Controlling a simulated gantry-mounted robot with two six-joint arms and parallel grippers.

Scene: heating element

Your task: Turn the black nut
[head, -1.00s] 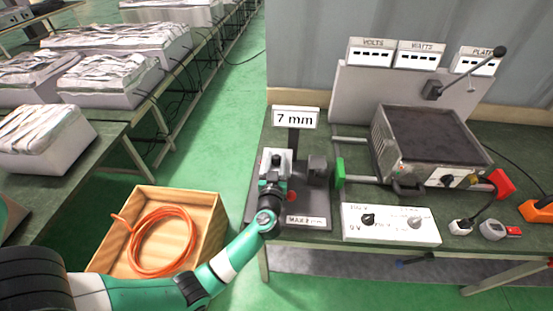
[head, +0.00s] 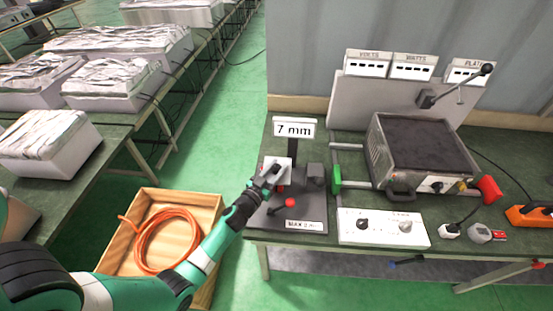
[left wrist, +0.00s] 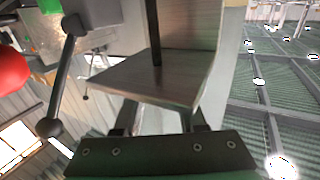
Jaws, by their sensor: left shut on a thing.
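My left gripper (head: 272,172) is at the upper left of the fixture (head: 310,213) under the "7 mm" sign, beside a white block (head: 268,163). In the left wrist view its two fingers (left wrist: 163,120) are close against a grey metal bracket (left wrist: 150,82), with a thin dark rod (left wrist: 153,30) rising from it. The jaws look shut on this bracket, though the contact is partly hidden. I cannot pick out the black nut for sure. A dark block (head: 316,176) stands right of the gripper. My right gripper is not in view.
A red-knobbed lever (head: 290,203) stands close in front of the gripper. The heater unit (head: 425,150), a white control box (head: 383,228) and a green block (head: 336,178) are to the right. A wooden crate (head: 212,206) with an orange cable stands at the left.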

